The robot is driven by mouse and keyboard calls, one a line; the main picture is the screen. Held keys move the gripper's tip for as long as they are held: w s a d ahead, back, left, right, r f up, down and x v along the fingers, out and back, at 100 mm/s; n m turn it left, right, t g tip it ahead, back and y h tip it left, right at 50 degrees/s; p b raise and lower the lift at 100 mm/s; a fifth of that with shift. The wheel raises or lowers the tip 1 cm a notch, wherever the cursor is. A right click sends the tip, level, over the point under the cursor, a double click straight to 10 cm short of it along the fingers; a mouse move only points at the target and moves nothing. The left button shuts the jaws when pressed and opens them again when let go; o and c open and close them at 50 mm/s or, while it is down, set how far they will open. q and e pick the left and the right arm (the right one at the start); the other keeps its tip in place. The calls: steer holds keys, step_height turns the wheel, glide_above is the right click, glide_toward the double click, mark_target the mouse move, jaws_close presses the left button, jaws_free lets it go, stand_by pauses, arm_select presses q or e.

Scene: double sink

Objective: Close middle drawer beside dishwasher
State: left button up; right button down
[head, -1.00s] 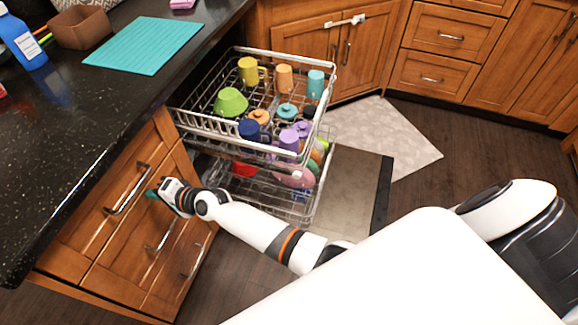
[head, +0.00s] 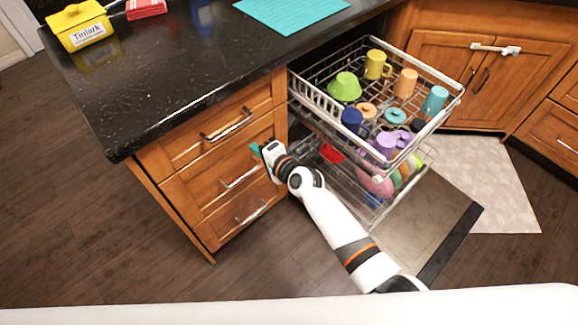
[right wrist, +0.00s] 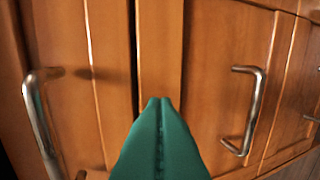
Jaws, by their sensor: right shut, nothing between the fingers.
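The wooden drawer stack beside the dishwasher has three fronts with metal bar handles. The middle drawer (head: 215,197) sits between the top drawer (head: 190,143) and the bottom drawer (head: 228,226). Its front looks about flush with the others in the head view, and I see no open drawer box. My right gripper (head: 255,150) is shut and empty, with its teal fingertips at the right part of the drawer fronts. In the right wrist view the fingertips (right wrist: 160,103) point at wood between two handles; whether they touch is unclear. My left gripper is not in view.
The open dishwasher's upper rack (head: 335,106) and lower rack hold cups and dishes, just right of the drawers. Its lowered door (head: 430,225) covers floor there. The black counter (head: 150,80) overhangs the drawers. Floor (head: 100,245) in front of the drawers is clear.

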steer(key=p+v, duration=0.1)
steer(key=v, duration=0.7)
steer(key=shift+s+d, duration=0.2)
steer(key=shift+s, duration=0.05)
steer(key=s+d+f+n+g+h+p, duration=0.15)
steer(key=s+d+f, duration=0.25)
steer(key=f, duration=0.4)
steer(key=s+d+f+n+g+h, duration=0.1)
steer(key=s+d+f+n+h, duration=0.1)
steer(key=s+d+f, duration=0.45)
steer(key=s+d+f+n+g+h+p, duration=0.1)
steer(key=s+f+g+h, duration=0.15)
steer(key=f, duration=0.65)
steer(key=s+d+f+n+g+h, duration=0.1)
steer(key=s+d+f, duration=0.3)
steer(key=s, duration=0.6)
steer(key=s+d+f+n+g+h+p, duration=0.1)
steer(key=s+d+f+n, duration=0.3)
steer(key=s, duration=0.6)
steer(key=s+d+f+n+g+h+p, duration=0.1)
steer(key=s+d+f+n+g, duration=0.2)
steer(key=s, duration=0.7)
steer(key=shift+d+f, duration=0.5)
steer(key=shift+f, duration=0.25)
